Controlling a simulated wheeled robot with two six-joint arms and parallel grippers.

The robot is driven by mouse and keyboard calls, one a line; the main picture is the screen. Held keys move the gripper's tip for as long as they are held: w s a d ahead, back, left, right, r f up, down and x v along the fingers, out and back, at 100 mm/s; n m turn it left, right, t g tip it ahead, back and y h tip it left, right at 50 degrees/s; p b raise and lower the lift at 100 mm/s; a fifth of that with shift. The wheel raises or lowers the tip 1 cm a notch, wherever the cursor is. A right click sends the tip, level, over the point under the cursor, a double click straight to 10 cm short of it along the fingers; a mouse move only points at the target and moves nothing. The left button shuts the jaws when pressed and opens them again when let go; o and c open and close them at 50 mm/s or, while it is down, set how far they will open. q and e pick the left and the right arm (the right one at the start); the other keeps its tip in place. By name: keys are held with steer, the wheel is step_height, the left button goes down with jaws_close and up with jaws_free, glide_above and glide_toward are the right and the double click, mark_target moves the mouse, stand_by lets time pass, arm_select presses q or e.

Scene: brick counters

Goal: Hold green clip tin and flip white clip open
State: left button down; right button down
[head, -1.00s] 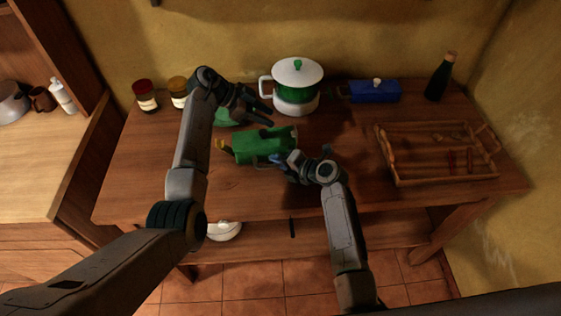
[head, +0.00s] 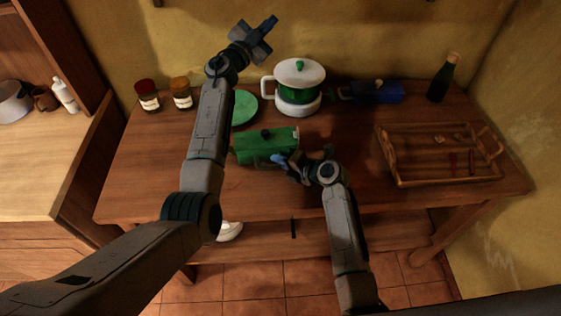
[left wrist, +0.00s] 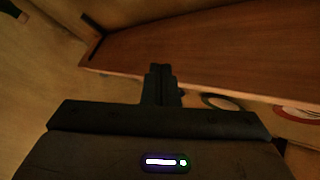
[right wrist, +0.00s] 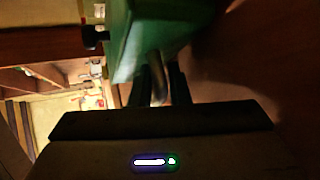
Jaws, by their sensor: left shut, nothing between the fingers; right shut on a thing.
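The green tin (head: 258,148) lies on the wooden table in the head view, with a dark knob on its top. My right gripper (head: 283,160) is at its near right side. In the right wrist view the green tin (right wrist: 150,38) is close ahead, and my right fingers (right wrist: 157,85) are shut on a pale handle-like part at it. A small pale spot shows at the tin's right end in the head view; I cannot tell whether it is the white clip or how it stands. My left gripper (head: 268,25) is shut and empty, raised high behind and above the tin. The left wrist view does not show the tin.
A white-lidded green pot (head: 298,78) stands behind the tin, with a green disc (head: 243,107) to its left. A blue box (head: 378,93), a dark bottle (head: 444,78) and a wooden tray (head: 445,180) are to the right. Two jars (head: 181,94) stand at the back left.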

arm_select(q)
steer(key=w+a+r+n+t+y, duration=0.2)
steer(key=w+a+n+t+y, duration=0.15)
steer(key=t+y, duration=0.2)
steer(key=m+g+y, duration=0.5)
steer(key=g, duration=1.6)
glide_above(296, 134)
steer(key=a, duration=0.2)
step_height(296, 134, down, 19)
steer(key=shift+h, duration=0.25)
steer(key=shift+f, duration=4)
steer(key=shift+d, duration=0.2)
